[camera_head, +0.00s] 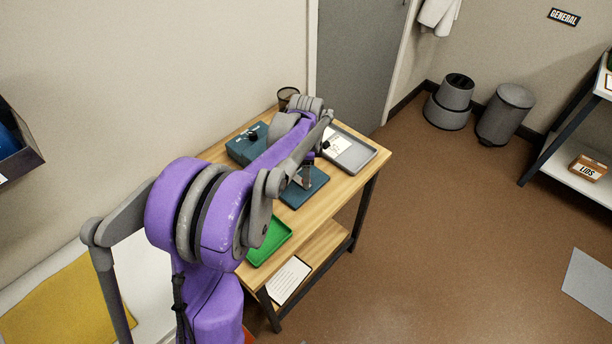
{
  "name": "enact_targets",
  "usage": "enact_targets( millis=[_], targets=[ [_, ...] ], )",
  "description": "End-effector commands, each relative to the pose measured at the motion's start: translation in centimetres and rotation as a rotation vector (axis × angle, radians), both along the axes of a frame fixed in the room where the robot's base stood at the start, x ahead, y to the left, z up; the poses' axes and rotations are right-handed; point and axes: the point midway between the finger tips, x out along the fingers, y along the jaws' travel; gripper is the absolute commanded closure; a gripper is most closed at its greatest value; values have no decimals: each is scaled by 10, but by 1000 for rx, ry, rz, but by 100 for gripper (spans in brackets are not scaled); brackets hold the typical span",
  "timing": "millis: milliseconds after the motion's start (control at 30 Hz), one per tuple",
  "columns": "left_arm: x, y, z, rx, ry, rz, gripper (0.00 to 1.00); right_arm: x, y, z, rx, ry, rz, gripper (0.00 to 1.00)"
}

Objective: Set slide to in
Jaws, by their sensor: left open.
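A blue box (240,151) with a black knob (253,135) stands at the back left of the wooden bench, partly hidden by my purple arm. A flat dark blue base (312,191) lies near the bench's middle. My left gripper (306,180) points down over this base and is open. It is small and partly covered by my arm, so I cannot tell whether it touches anything. I cannot make out which part is the slide or how it is set. My right gripper is not in view.
A grey tray (364,157) with a paper lies at the bench's right end. A green tray (271,243) is at the near end. A mesh cup (288,94) stands at the back edge. The lower shelf (322,245) holds a white sheet.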

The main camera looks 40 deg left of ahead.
Motion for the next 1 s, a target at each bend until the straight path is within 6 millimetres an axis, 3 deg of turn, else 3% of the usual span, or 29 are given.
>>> enact_targets(
  millis=[133,433,767,1000],
  targets=[
    [0,0,-11,0,0,0,39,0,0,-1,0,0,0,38],
    [0,0,-13,0,0,0,39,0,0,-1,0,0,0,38],
    [0,0,-12,0,0,0,98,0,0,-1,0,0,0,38],
    [0,0,-12,0,0,0,100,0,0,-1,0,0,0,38]
  ],
)
